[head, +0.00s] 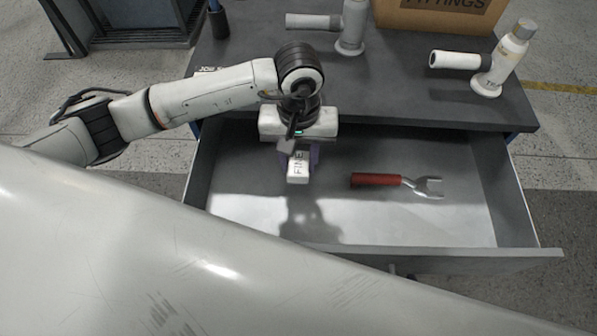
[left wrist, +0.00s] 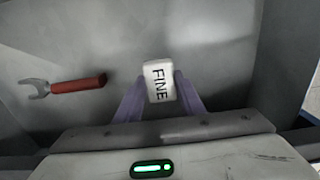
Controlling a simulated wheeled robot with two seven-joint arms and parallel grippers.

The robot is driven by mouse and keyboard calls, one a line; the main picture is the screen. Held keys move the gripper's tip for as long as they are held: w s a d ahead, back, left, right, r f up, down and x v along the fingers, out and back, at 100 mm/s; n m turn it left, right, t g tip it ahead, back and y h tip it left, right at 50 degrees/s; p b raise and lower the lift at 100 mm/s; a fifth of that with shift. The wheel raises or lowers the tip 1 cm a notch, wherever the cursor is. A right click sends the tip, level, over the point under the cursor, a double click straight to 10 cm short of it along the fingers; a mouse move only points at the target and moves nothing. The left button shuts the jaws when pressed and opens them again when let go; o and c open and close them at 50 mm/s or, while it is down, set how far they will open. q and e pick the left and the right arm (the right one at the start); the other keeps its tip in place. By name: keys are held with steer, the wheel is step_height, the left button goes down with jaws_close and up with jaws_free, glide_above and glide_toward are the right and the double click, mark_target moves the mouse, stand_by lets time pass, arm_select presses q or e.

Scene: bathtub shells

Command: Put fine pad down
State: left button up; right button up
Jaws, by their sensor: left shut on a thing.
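The fine pad (head: 298,167) is a small white block with the word FINE on it. My left gripper (head: 299,160) is shut on the pad, with its purple fingers on either side of it, over the open drawer (head: 350,222). In the left wrist view the pad (left wrist: 159,82) sits between the two fingertips (left wrist: 160,92). A shadow falls on the drawer floor below the gripper. I cannot tell how high the pad is above the floor. My right gripper is not in view.
A red-handled wrench (head: 385,180) lies in the drawer to the right of the pad. A large pale curved shell (head: 150,250) fills the foreground.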

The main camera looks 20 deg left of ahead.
mark_target(299, 175)
arm_select(q)
steer(key=shift+s+f, duration=0.1)
steer(key=shift+f, duration=2.55)
steer(key=o, duration=0.9)
steer(key=shift+o, duration=0.2)
steer(key=shift+f, duration=0.15)
steer(key=r, duration=0.9)
steer(key=shift+s+b, duration=0.35)
steer(key=shift+r, duration=0.7)
